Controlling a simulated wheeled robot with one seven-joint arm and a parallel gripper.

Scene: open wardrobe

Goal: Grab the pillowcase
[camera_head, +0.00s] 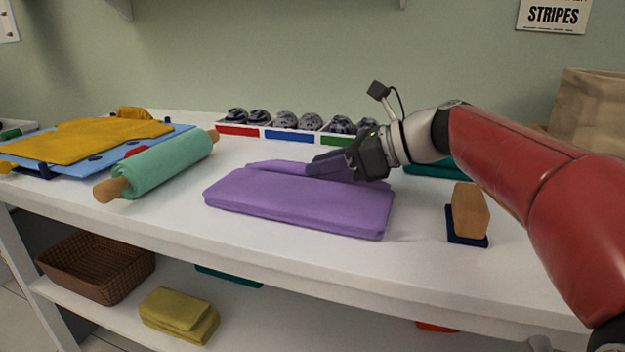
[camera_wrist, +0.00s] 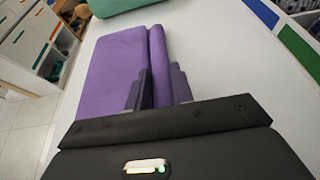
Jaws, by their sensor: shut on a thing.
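A folded purple cloth, which appears to be the pillowcase (camera_head: 300,206), lies flat on the white table in the middle of the head view. It also shows in the wrist view (camera_wrist: 112,70). My gripper (camera_head: 318,164) is at its far right edge, reaching in from the right. In the wrist view my gripper (camera_wrist: 160,84) has its two fingers on either side of the cloth's raised edge fold, shut on it. The cloth still rests on the table. The fingers hide part of the fold.
A teal roller with wooden handles (camera_head: 160,166) lies left of the cloth. Yellow cloth (camera_head: 90,142) on a blue board is farther left. A tray with coloured labels (camera_head: 290,136) stands behind. A wooden-topped brush (camera_head: 470,212) is at right. Bare table lies in front of the brush.

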